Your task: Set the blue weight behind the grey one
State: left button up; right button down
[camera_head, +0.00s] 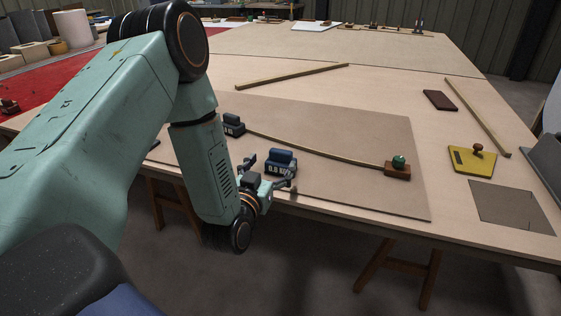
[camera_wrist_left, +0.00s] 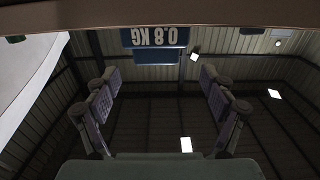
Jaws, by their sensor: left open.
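The blue weight (camera_head: 282,161), labelled 0.8 KG, stands on the brown board near the table's front edge. In the left wrist view the blue weight (camera_wrist_left: 155,38) shows upside down, centred beyond the fingers. My left gripper (camera_head: 268,172) is open just in front of it, one finger toward each side; in the wrist view the gripper (camera_wrist_left: 159,78) has nothing between its fingers. The dark slate-grey weight (camera_head: 233,124) stands farther back and left, at the left end of a thin curved batten (camera_head: 315,148). My right gripper is not in view.
A wooden block (camera_head: 397,173) with a green knob (camera_head: 399,160) stands at the batten's right end. A straight wood strip (camera_head: 292,76) lies farther back. A yellow plate (camera_head: 472,162) lies at the right. The brown board (camera_head: 350,120) is clear behind the batten.

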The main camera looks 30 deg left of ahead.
aim_at(280, 155)
pick_arm(q)
jog(key=x, duration=0.1)
jog(key=b+x, duration=0.1)
jog(key=x, duration=0.2)
jog(key=shift+w+d+f, duration=0.1)
jog(key=shift+w+d, duration=0.1)
jog(key=shift+w, duration=0.2)
jog(key=shift+w+a+b, duration=0.15)
jog(key=shift+w+b, duration=0.15)
jog(key=shift+w, duration=0.25)
jog(key=shift+c, duration=0.3)
grip_shut()
